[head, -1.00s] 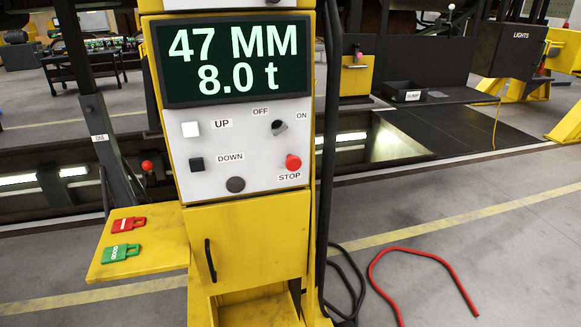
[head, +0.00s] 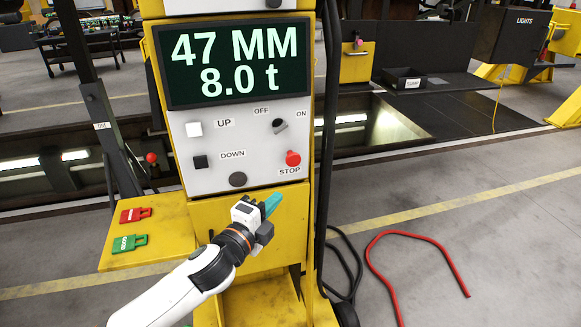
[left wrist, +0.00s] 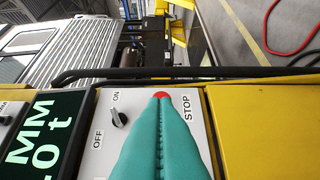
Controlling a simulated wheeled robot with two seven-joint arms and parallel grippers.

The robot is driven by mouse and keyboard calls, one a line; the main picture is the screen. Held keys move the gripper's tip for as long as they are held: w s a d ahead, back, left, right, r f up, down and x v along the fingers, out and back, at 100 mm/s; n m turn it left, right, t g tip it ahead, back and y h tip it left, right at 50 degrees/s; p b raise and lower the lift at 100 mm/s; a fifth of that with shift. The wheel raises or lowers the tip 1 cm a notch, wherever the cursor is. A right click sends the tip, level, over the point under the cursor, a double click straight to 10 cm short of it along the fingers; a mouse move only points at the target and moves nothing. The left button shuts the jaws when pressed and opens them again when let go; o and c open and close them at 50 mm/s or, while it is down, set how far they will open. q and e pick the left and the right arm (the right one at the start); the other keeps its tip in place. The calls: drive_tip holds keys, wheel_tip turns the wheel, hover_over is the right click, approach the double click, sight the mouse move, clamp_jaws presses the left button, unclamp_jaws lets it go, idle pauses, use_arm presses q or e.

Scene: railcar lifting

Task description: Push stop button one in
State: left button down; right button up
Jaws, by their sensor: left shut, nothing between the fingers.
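The red stop button (head: 293,158) sits at the lower right of the grey control panel, above the STOP label. In the left wrist view the red button (left wrist: 161,95) shows just beyond the fingertips, partly covered by them. My left gripper (head: 273,203) is below the panel in the head view, in front of the yellow cabinet, its teal fingers pointing up toward the button. The fingers (left wrist: 160,100) are shut together with nothing between them. In the head view a gap shows between fingertips and button. My right gripper is in neither view.
The panel (head: 240,130) also holds a white UP button (head: 194,129), a black DOWN button (head: 200,162) and an OFF/ON knob (head: 279,126). The display reads 47 MM, 8.0 t. Red and green tags lie on the yellow side shelf (head: 150,260). A black cable hangs at the cabinet's right.

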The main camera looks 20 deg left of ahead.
use_arm(q)
drive_tip(key=shift+w, duration=0.1)
drive_tip(key=p, duration=0.3)
approach(299, 160)
drive_tip(key=w+d, duration=0.3)
drive_tip(key=w+a+p, duration=0.1)
drive_tip(key=w+a, duration=0.1)
drive_tip(key=shift+w, duration=0.3)
